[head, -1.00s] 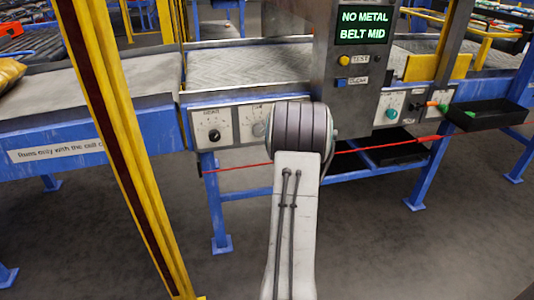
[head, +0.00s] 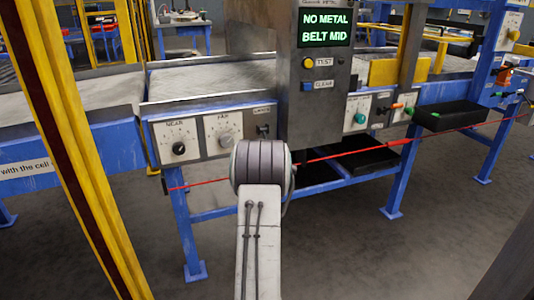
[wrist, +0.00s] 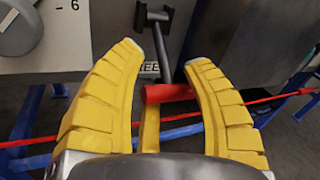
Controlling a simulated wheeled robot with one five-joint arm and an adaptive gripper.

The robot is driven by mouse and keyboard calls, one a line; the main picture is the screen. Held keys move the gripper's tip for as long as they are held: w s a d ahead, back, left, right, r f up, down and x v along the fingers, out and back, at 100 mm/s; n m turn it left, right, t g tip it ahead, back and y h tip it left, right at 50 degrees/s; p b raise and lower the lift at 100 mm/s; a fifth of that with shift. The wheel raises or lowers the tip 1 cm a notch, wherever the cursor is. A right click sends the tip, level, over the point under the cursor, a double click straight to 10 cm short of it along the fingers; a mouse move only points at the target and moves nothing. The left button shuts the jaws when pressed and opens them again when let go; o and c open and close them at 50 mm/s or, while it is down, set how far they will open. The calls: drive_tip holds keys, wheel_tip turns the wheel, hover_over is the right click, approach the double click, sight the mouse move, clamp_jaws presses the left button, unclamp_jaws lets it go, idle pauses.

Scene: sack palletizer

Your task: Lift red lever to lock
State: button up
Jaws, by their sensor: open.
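The lever shows in the wrist view as a red cylindrical grip (wrist: 170,93) on a dark stem (wrist: 164,62), which runs up to a dark bracket on the panel. The grip lies crosswise between the two yellow fingers of my gripper (wrist: 167,56). The fingers are open, one on each side of the stem. The right fingertip is close to the right end of the grip; I cannot tell whether they touch. In the head view my arm hides the gripper and the red grip. A dark fitting (head: 263,131) shows on the panel just above my arm.
The panel carries a NEAR dial (head: 179,148) and a FAR dial (head: 225,138). A red cord (head: 345,153) runs along the conveyor's front. A yellow post (head: 75,150) stands at left. A black tray (head: 450,116) juts out at right. The floor in front is open.

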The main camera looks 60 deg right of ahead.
drive_tip(key=shift+x, duration=0.85)
drive_tip(key=shift+c, duration=0.3)
clamp_jaws()
